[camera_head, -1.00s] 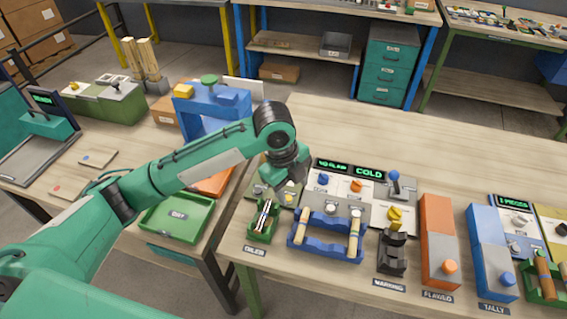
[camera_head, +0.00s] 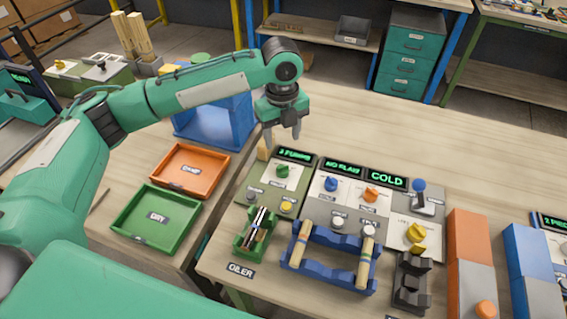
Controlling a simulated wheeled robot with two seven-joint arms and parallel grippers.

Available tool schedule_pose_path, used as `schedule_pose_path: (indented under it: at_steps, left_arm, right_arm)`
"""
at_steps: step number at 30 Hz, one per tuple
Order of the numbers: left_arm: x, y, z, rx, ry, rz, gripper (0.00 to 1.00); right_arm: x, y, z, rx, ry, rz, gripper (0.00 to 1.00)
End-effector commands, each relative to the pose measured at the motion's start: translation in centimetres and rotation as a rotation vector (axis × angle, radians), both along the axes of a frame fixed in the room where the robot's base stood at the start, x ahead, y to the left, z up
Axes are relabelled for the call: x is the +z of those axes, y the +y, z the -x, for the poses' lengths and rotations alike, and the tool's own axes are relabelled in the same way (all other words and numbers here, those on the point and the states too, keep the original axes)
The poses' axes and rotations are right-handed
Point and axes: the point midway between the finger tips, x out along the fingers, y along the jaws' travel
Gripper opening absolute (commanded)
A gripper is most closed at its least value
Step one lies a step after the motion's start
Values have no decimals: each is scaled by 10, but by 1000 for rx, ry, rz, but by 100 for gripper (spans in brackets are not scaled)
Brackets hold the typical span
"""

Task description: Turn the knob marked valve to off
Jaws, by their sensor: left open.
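My left gripper (camera_head: 283,137) points down, open and empty, above and behind the green knob's panel, touching no knob. My right gripper is not in view.
Lit displays reading NO FLAW (camera_head: 343,167) and COLD (camera_head: 387,179) stand behind the knobs. A blue lever (camera_head: 419,187) is at right. In front are a green oiler holder (camera_head: 245,241) and a blue rack (camera_head: 323,274). Orange (camera_head: 168,187) and green (camera_head: 129,219) trays lie left.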

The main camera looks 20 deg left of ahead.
Motion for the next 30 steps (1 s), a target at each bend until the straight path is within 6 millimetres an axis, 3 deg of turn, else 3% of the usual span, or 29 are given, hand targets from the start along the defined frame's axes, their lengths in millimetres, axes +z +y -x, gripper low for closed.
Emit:
schedule_pose_path:
  at_steps: [6,15,21,29,30]
  left_arm:
    - [-48,1,1,2,4,-2,54]
    - [-99,0,0,1,2,-1,54]
    - [-112,0,0,1,1,-1,54]
    - [-113,0,0,1,1,-1,54]
    - [-113,0,0,1,1,-1,48]
  right_arm:
    - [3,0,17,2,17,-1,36]
    - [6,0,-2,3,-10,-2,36]
    - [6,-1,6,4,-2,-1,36]
    - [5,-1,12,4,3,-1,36]
    - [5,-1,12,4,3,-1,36]
